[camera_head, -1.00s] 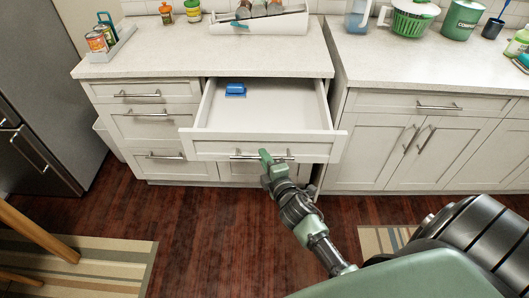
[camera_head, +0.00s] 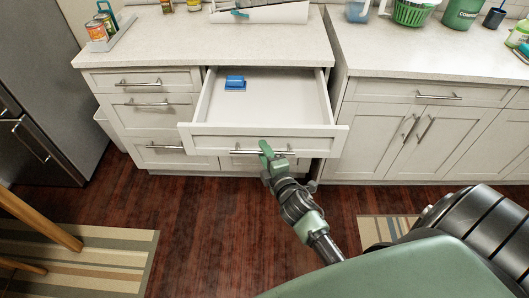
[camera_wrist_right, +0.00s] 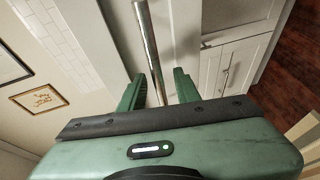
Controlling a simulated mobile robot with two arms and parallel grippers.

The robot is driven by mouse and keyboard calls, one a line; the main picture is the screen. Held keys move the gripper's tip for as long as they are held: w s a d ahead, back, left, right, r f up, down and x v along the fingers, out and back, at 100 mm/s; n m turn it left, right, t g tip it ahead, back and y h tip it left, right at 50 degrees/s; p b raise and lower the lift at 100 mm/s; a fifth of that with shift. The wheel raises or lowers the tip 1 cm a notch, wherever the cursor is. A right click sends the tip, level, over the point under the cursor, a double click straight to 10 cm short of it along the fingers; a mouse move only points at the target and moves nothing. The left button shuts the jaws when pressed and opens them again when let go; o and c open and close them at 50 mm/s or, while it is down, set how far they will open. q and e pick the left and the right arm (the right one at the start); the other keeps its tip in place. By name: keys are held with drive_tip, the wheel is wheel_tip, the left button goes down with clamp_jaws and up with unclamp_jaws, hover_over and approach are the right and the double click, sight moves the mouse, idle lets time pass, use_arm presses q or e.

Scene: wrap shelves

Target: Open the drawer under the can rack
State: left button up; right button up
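The can rack (camera_head: 112,37) holds cans on the left end of the left counter. Under it, the top-left drawer (camera_head: 143,82) is shut, with a horizontal bar handle (camera_head: 138,83). The drawer to its right (camera_head: 258,131) stands pulled far out, with a blue object (camera_head: 235,82) at its back. My right gripper (camera_head: 275,152) is at this open drawer's bar handle. In the right wrist view the handle (camera_wrist_right: 153,45) runs between the two fingers of my right gripper (camera_wrist_right: 159,78), which look apart with gaps beside the bar. My left gripper is not in view.
A grey fridge (camera_head: 45,95) stands at the left. More cabinets (camera_head: 420,135) stand at the right, shut. A white holder (camera_head: 260,13) is on the left counter. A striped rug (camera_head: 90,260) and a wooden leg (camera_head: 40,222) are at lower left; the floor between is clear.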

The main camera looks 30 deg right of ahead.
drive_tip(key=v, duration=0.7)
drive_tip(key=shift+s+b, duration=0.35)
drive_tip(key=shift+s, duration=0.05)
drive_tip(key=shift+a, duration=0.1)
drive_tip(key=s+a+f+m+g+y, duration=0.15)
drive_tip(key=s+f, duration=0.25)
drive_tip(key=f, duration=0.6)
drive_tip(key=s+a+f+m+g, duration=0.2)
drive_tip(key=s+f+m+g, duration=0.15)
drive_tip(key=f, duration=0.65)
drive_tip(key=s+a+f+m+g+y, duration=0.15)
drive_tip(key=s+f, duration=0.25)
drive_tip(key=f, duration=0.5)
drive_tip(key=s+f+m+g, duration=0.3)
drive_tip(key=s+f, duration=0.5)
drive_tip(key=s, duration=0.5)
drive_tip(key=s+f+m+g, duration=0.3)
drive_tip(key=s+f+g, duration=0.2)
drive_tip(key=s, duration=0.9)
wheel_tip(320, 180, down, 4)
drive_tip(key=shift+d+r+h, duration=0.25)
drive_tip(key=shift+d+h, duration=0.05)
drive_tip(key=shift+d, duration=0.05)
